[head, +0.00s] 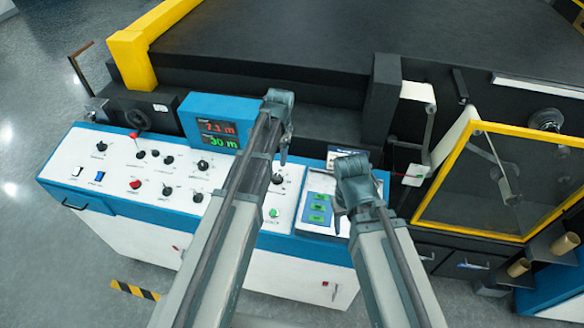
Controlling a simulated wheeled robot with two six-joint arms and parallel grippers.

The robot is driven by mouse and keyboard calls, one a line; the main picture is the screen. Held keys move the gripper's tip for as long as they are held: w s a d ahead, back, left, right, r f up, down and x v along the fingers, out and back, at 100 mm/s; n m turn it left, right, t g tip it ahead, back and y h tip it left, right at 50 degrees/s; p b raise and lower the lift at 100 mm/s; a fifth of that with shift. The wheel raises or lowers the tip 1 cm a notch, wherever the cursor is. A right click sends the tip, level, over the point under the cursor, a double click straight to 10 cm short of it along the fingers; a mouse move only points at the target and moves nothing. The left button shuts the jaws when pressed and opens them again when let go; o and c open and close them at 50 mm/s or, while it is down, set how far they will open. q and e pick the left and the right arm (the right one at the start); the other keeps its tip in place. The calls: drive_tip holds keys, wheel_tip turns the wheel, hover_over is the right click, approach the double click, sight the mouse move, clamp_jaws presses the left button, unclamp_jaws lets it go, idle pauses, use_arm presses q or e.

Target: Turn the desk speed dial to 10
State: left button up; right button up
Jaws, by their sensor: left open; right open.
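The control desk (88,150) has a white sloped panel with a blue front, carrying several black dials. Their labels are too small to read, so I cannot tell which is the speed dial. One black dial (203,165) sits below the display; another dial (277,179) shows just right of my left arm. My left gripper (283,150) is open above the back edge of the desk, close to that second dial and apart from it. My arms hide part of the panel.
A blue-framed display (216,122) stands at the desk's back, reading about 7.1 m in red and 30 m in green. A yellow-framed guard (470,230) and rollers are on the right. A dark machine bed (270,38) lies behind. Red knobs and switches crowd the panel's left.

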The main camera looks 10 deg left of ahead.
sight(277, 177)
use_arm(q)
drive_tip(key=f+b, duration=0.4)
drive_tip(key=w+f+b, duration=0.1)
drive_tip(key=f+b, duration=0.4)
drive_tip(key=a+f+b, duration=0.1)
drive_tip(key=f+b, duration=0.3)
drive_tip(key=b, duration=0.1)
drive_tip(key=shift+w+f, duration=0.25)
drive_tip(key=shift+f, duration=0.1)
drive_tip(key=shift+r, duration=0.1)
clamp_jaws()
